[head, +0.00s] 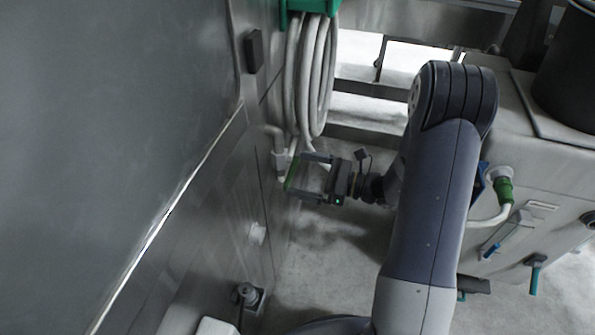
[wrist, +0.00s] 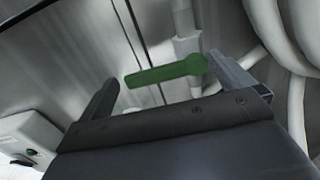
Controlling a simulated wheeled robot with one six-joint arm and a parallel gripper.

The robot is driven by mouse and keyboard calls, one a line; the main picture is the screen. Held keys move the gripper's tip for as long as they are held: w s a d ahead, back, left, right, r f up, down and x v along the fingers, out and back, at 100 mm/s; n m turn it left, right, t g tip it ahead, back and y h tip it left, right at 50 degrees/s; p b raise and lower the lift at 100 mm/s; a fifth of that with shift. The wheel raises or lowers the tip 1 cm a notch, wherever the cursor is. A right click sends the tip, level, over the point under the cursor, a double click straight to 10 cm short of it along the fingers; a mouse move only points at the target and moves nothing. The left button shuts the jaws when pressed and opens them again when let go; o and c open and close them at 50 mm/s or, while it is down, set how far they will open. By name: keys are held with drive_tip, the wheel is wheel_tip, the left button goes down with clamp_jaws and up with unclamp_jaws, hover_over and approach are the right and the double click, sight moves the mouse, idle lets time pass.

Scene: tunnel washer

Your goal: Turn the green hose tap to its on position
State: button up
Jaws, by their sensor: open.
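The green hose tap handle (head: 291,173) sits on a pale pipe fitting low on the steel wall, under the hose coil. In the wrist view the handle (wrist: 160,74) is a flat bar lying across the picture, its round pivot end at the right on the pipe and its free end at the left. My gripper (head: 298,175) is open, its two fingers reaching toward the wall on either side of the handle. In the wrist view the pivot end is close to the right finger; I cannot tell whether they touch. A gap shows between the free end and the left finger.
A pale hose coil (head: 312,80) hangs from a green holder (head: 312,5) just above. The steel wall (head: 110,120) fills the left. A grey machine (head: 550,160) with a green hose connector (head: 504,191) stands at the right. Floor shows between them.

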drive_tip(key=shift+x, duration=1.1)
drive_tip(key=shift+c, duration=0.4)
drive_tip(key=c, duration=1)
drive_tip(key=shift+d, duration=0.1)
